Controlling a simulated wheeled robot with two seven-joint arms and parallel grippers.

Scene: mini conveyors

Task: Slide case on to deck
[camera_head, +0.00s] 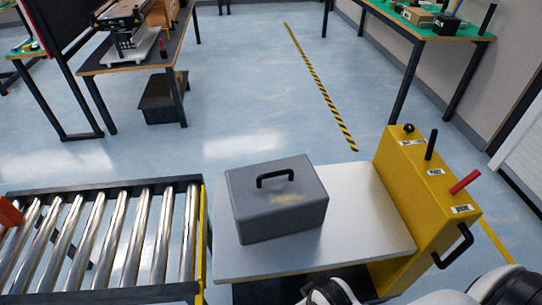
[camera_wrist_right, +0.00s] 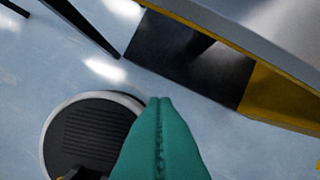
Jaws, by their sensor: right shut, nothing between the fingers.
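The grey case (camera_head: 277,205) with a black handle on its lid sits upright on the light grey deck (camera_head: 365,230) in the head view. It rests on the left half of the deck, near the edge facing the roller conveyor. The deck belongs to a yellow unit (camera_head: 425,180) at the right. My right gripper (camera_wrist_right: 159,102) shows in the right wrist view with its green fingers shut and empty. It is apart from the case, below the level of the deck's edge. My left gripper is not in view.
A roller conveyor (camera_head: 118,182) with metal rollers stands left of the deck, with a narrow gap between. The yellow unit carries black and red levers and a black side handle (camera_head: 455,247). Work tables stand at the back; open floor (camera_head: 255,100) lies between.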

